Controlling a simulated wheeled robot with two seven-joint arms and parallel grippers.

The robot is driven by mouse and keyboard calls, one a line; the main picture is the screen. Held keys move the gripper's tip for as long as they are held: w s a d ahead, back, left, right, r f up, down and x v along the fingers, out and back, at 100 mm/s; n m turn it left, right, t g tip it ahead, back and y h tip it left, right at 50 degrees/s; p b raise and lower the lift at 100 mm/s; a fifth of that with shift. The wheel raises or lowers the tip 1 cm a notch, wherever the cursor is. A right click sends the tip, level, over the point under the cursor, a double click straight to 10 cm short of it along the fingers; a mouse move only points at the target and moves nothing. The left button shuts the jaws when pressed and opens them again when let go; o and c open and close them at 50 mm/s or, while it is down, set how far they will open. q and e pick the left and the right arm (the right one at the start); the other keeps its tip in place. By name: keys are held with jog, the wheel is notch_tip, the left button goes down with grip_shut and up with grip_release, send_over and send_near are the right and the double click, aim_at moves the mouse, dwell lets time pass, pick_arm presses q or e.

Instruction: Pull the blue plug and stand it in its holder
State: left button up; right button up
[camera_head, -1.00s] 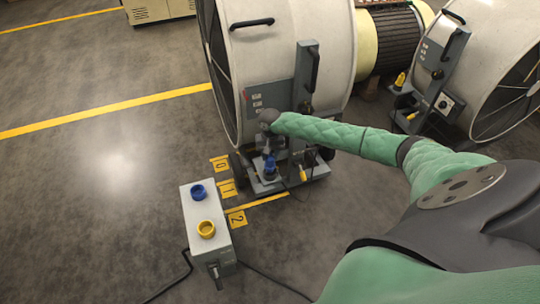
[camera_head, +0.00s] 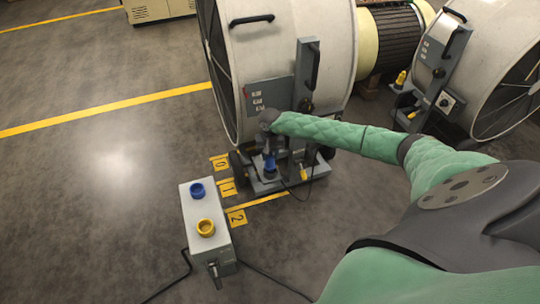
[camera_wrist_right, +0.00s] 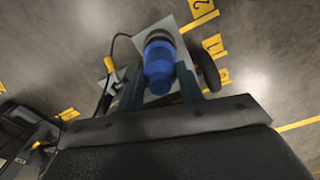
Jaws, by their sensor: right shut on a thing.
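The blue plug (camera_head: 269,164) stands about upright at the low base of the nearest fan-like rotor stand. It also shows large in the right wrist view (camera_wrist_right: 158,65), between the two fingers. My right gripper (camera_head: 268,153) reaches down over the plug from above and is shut on it. I cannot tell whether the plug is still seated in a socket below. A blue ring (camera_head: 197,190) and a yellow ring (camera_head: 205,228) are on top of a pale box (camera_head: 223,240) on the floor; the blue ring looks empty. My left gripper is not in view.
The large white drum (camera_head: 290,70) stands right behind my gripper. A yellow-tipped cable end (camera_head: 303,174) is to the right of the plug. Yellow floor tags (camera_head: 228,188) lie between the pale box and the stand. Open floor (camera_head: 90,200) is at the left.

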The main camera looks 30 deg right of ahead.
jog(key=shift+f+b, duration=1.05)
jog(key=shift+f, duration=0.15)
dwell(0.6)
jog(key=o, duration=1)
jog(key=shift+r, duration=3.9)
